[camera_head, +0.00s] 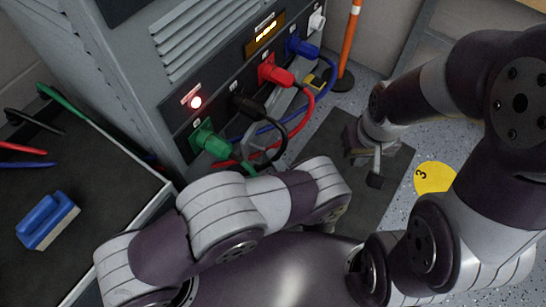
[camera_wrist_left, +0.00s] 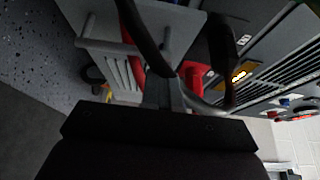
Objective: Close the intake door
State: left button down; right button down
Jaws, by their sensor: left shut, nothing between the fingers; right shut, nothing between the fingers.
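The grey cabinet (camera_head: 130,70) stands at the upper left of the head view, with a row of plugs along its front. In the left wrist view a grey panel with a bar handle (camera_wrist_left: 105,45) sticks out near the plugs; it may be the intake door, but I cannot tell for sure. My left gripper (camera_head: 262,150) is shut and empty, low in front of the cabinet among the cables. It also shows in the left wrist view (camera_wrist_left: 165,92), close to the grey panel; contact is unclear. My right gripper (camera_head: 372,165) is shut and empty above the dark mat, apart from the cabinet.
Green (camera_head: 210,140), black (camera_head: 243,104), red (camera_head: 273,73) and blue (camera_head: 301,46) plugs trail cables near my left gripper. An orange post (camera_head: 350,40) stands behind. A bench at left holds a blue brush (camera_head: 47,218). A yellow floor marker (camera_head: 434,178) lies at right.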

aim_at(248, 149)
pick_arm(q)
jog(key=shift+a, duration=0.1)
jog(key=a+p, duration=0.1)
jog(key=a, duration=0.1)
jog(key=w+r+h+p, duration=0.1)
jog(key=shift+a+m+t+p, duration=0.3)
jog(key=shift+a+m+p, duration=0.05)
jog(key=shift+a+m, duration=0.05)
jog(key=a, duration=0.1)
jog(key=w+a, duration=0.1)
jog(key=a+p, duration=0.1)
jog(key=shift+w+a+f, duration=0.2)
jog(key=shift+a+f, duration=0.1)
jog(key=shift+f, duration=0.1)
jog(key=shift+a, duration=0.1)
